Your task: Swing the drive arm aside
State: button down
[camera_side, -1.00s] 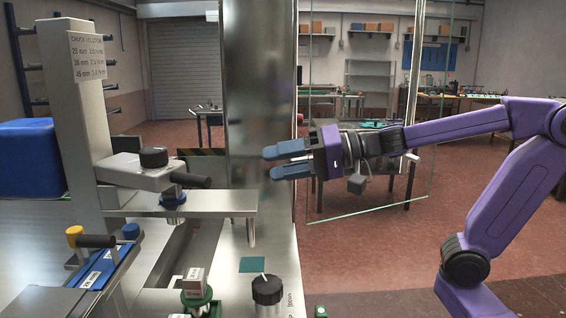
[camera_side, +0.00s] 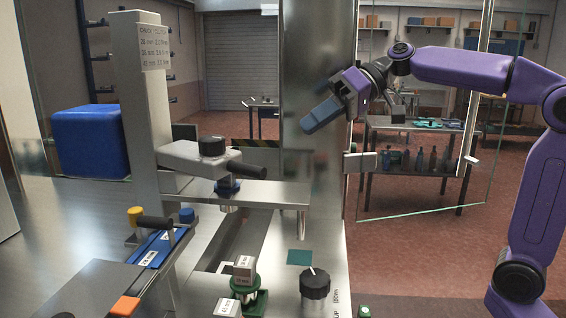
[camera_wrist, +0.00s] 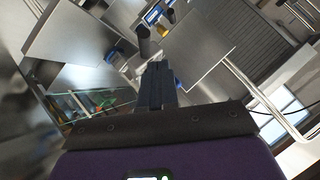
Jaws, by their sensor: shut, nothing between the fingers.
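The drive arm (camera_side: 195,160) looks to be the grey horizontal arm with a black knob on top and a black handle (camera_side: 248,170) at its right end. It reaches right from the upright grey post (camera_side: 152,110), over a flat metal bar. My gripper (camera_side: 308,126) is shut and empty, up and to the right of the handle and apart from it, in front of the wide metal column. Its blue fingers point down and left. In the wrist view the closed fingers (camera_wrist: 157,80) point up the picture; a dark handle-like shape (camera_wrist: 143,40) lies beyond them.
The metal column (camera_side: 318,60) and a clear panel (camera_side: 430,205) stand near my arm. Below are a black dial (camera_side: 315,284), a green fixture with small labelled blocks (camera_side: 243,280) and a blue tray with a black-handled lever (camera_side: 158,245). A blue bin (camera_side: 90,140) is at left.

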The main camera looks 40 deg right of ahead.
jog(key=w+d+f+h, duration=0.2)
jog(key=d+h, duration=0.1)
jog(key=d, duration=0.2)
jog(key=shift+m+g, duration=0.3)
jog(key=shift+g, duration=0.1)
jog(key=x, duration=1)
jog(key=shift+s+a+r, duration=0.1)
jog(key=shift+a+r, duration=0.1)
jog(key=shift+a, duration=0.4)
jog(key=shift+s+a+r, duration=0.15)
jog(key=shift+a+r, duration=0.05)
jog(key=shift+a, duration=0.35)
jog(key=shift+s+a+r, duration=0.1)
jog(key=shift+a+r, duration=0.1)
jog(key=shift+a, duration=0.4)
